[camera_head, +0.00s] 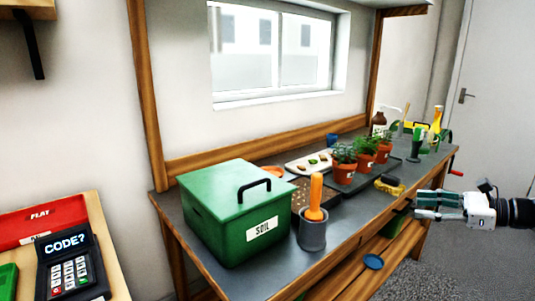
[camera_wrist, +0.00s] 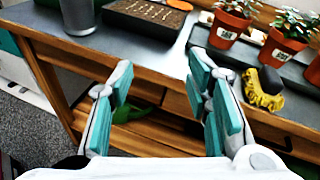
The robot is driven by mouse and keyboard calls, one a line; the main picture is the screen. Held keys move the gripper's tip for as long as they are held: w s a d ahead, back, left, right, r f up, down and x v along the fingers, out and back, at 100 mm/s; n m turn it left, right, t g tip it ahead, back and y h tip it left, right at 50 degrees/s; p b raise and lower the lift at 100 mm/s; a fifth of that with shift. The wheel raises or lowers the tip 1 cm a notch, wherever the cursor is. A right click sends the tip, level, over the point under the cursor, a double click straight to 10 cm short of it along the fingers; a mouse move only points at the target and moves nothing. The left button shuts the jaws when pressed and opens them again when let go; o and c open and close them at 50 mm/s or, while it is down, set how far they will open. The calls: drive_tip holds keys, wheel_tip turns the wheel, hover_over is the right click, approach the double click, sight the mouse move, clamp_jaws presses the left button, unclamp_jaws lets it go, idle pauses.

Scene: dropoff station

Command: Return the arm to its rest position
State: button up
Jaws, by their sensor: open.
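My gripper (camera_head: 424,205) is at the right in the head view, stretched out sideways in front of the bench's front edge. In the wrist view my gripper (camera_wrist: 160,100) shows its two teal-padded fingers spread wide apart with nothing between them. The fingers overlap the bench's front edge and lower shelf in that view. My gripper touches nothing that I can see.
The bench (camera_head: 338,219) holds a green soil box (camera_head: 229,218), a grey cup (camera_head: 312,235) with an orange-handled tool, potted plants (camera_head: 344,172) and a yellow-and-black object (camera_head: 389,185). A blue dish (camera_head: 373,261) lies on the lower shelf. A keypad (camera_head: 70,273) stands at left. Floor at right looks clear.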

drive_tip(key=s+a+r+n+g+h, duration=0.2)
drive_tip(key=s+a+n+g, duration=0.15)
drive_tip(key=s+a, duration=0.35)
drive_tip(key=s+a+r+n+g+h, duration=0.15)
drive_tip(key=s+a+n, duration=0.3)
drive_tip(key=a, duration=0.45)
drive_tip(key=s+a+r+n+g+h, duration=0.1)
drive_tip(key=s+a+r+n+g, duration=0.25)
drive_tip(key=s+a, duration=0.3)
drive_tip(key=s+f+n+h, duration=0.3)
drive_tip(key=s+n+h, duration=0.7)
drive_tip(key=s, duration=1.1)
wheel_tip(320, 180, up, 18)
drive_tip(key=n+t+y+p, duration=0.1)
drive_tip(key=t+y+p, duration=0.1)
drive_tip(key=p, duration=1.4)
drive_tip(key=shift+a+n+t+p, duration=0.3)
drive_tip(key=shift+a+n+t, duration=0.1)
drive_tip(key=shift+t, duration=0.35)
drive_tip(key=shift+o, duration=0.3)
